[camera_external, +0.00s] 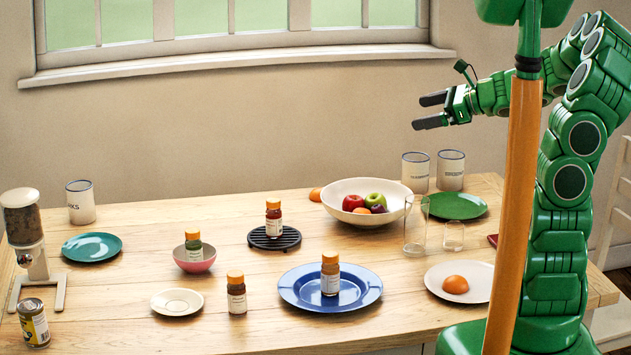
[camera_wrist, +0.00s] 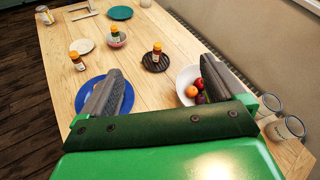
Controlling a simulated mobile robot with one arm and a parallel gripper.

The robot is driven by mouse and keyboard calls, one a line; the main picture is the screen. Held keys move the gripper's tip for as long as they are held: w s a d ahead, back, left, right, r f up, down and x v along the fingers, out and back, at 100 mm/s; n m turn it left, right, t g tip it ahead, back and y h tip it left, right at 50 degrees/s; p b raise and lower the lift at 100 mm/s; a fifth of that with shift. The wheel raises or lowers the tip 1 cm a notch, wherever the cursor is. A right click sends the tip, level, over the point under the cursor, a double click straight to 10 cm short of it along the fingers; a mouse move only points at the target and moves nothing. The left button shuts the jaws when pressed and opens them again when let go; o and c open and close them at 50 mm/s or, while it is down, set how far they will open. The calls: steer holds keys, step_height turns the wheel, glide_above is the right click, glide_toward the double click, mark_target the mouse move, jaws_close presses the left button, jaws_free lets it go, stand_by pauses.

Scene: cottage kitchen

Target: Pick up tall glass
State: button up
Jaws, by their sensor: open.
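The tall glass (camera_external: 416,226) is clear and stands upright on the wooden table, just right of the fruit bowl. A shorter clear glass (camera_external: 453,237) stands close to its right. My gripper (camera_external: 432,111) is open and empty, held in the air above the back right of the table, well above the glasses and pointing left. In the wrist view the two dark fingers of my gripper (camera_wrist: 166,92) are spread apart with nothing between them. I cannot make out the tall glass in the wrist view; my gripper's body covers the lower part of it.
A white plate (camera_external: 439,281) with an orange lies in front. A blue plate (camera_external: 296,290) with a bottle and other bottles are left. Front centre-right is bare.

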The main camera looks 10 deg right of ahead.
mark_target(428, 206)
steer(key=w+d+f+m+t+h, duration=0.1)
steer(key=w+d+f+m+t, duration=0.1)
steer(key=w+d+m, duration=0.35)
steer(key=f, duration=2.3)
steer(key=shift+s+f, duration=0.4)
steer(key=shift+x, duration=3.9)
steer(key=shift+w+d, duration=0.15)
steer(key=shift+d, duration=0.05)
steer(key=c, duration=1.6)
